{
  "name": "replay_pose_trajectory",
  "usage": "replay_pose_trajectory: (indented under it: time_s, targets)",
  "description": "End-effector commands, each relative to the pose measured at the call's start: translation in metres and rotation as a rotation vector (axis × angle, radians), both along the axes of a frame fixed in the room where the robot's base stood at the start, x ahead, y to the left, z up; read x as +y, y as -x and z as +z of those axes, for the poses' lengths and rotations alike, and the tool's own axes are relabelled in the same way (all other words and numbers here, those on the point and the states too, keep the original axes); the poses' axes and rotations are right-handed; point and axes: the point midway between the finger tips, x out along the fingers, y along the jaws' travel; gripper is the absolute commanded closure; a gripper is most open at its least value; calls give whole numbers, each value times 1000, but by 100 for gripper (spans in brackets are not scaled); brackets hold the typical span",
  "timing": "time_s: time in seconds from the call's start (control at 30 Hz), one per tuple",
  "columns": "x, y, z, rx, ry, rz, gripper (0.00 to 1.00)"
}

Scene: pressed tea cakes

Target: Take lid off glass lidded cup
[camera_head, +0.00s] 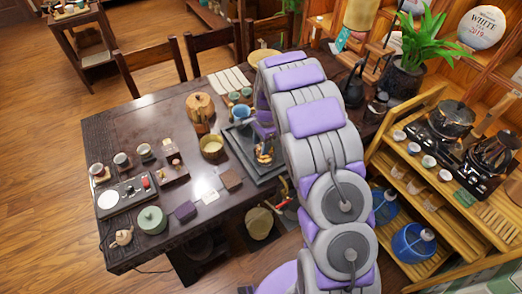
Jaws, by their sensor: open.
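No glass lidded cup can be made out for certain. A small shiny amber item (265,152), perhaps glass, sits on the dark tea tray (262,176) on the table, close to the left side of my arm. It is too small to tell whether it has a lid. My arm rises from the lower right over the table's right side and covers part of the tray. My gripper's fingers cannot be made out; they appear hidden behind my arm links.
The dark table (130,112) also holds a blue cup (240,113), a wooden pot (199,106), a yellowish bowl (212,147) and a green lidded pot (152,220). Chairs (152,70) line its far side. A wooden shelf (425,203) with cups stands at right.

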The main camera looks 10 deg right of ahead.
Motion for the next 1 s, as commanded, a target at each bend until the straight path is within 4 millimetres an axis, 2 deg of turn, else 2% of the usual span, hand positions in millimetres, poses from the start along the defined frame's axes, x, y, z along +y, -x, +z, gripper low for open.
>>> replay_pose_trajectory:
  time_s: [0.07,0.23,0.6,1.0]
  targets:
    - [-4,0,-1,2,-6,-2,49]
    - [-7,0,-1,2,-9,-3,65]
    - [3,1,-3,8,4,-2,100]
    - [-4,0,-2,7,-5,-2,100]
